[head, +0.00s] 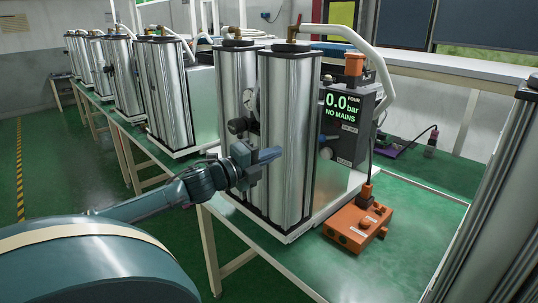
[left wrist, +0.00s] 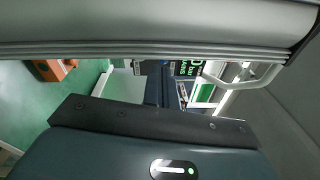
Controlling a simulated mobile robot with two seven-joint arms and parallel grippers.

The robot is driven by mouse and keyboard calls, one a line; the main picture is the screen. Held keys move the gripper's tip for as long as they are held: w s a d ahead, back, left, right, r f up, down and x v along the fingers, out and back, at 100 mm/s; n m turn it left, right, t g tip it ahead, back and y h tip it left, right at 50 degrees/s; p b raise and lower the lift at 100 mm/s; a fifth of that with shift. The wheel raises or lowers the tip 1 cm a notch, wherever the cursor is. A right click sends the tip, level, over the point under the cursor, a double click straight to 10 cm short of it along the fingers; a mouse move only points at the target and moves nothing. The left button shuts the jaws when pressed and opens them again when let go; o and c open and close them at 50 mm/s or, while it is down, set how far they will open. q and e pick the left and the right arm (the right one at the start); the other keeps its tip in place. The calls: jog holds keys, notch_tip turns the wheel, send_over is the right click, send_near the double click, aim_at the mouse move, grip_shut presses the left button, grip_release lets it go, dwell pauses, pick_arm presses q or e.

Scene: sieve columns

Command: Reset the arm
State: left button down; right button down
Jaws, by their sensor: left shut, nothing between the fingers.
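My left arm (head: 150,203) reaches in from the lower left of the head view. My left gripper (head: 270,155) is shut and empty, in front of the nearest pair of silver columns (head: 287,130). I cannot tell whether it touches them. In the left wrist view the shut fingers (left wrist: 160,88) point away from the camera, and a grey metal surface crosses the top of the picture close by. My right gripper is not in view.
A dark control box (head: 350,125) with a display reading "0.0 bar NO MAINS" stands right of the columns. An orange box (head: 357,226) with a rod sits on the green table (head: 420,205). Further column pairs (head: 165,95) stand behind. Another metal column (head: 495,200) fills the right edge.

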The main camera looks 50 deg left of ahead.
pick_arm(q)
jog(key=shift+s+a, duration=0.2)
jog(key=shift+a, duration=0.05)
dwell(0.4)
jog(key=s+d+f+n+g+y, duration=0.15)
jog(key=s+d+f+n, duration=0.4)
jog(key=f, duration=0.75)
jog(key=s+d+f+n+g, duration=0.35)
jog(key=d+f+n, duration=0.25)
jog(key=f, duration=0.7)
jog(key=s+d+f+n+g+h, duration=0.1)
jog(key=s+d+f+n, duration=0.1)
jog(key=d, duration=0.5)
jog(key=s+d+f+n+g+h, duration=0.1)
jog(key=s+d+f+n, duration=0.1)
jog(key=s+d, duration=0.2)
jog(key=s+d+f+n+h, duration=0.1)
jog(key=s+d+f+n, duration=0.2)
jog(key=d, duration=0.7)
jog(key=shift+s+d+g, duration=0.2)
jog(key=shift+d+g, duration=0.05)
jog(key=shift+g, duration=0.15)
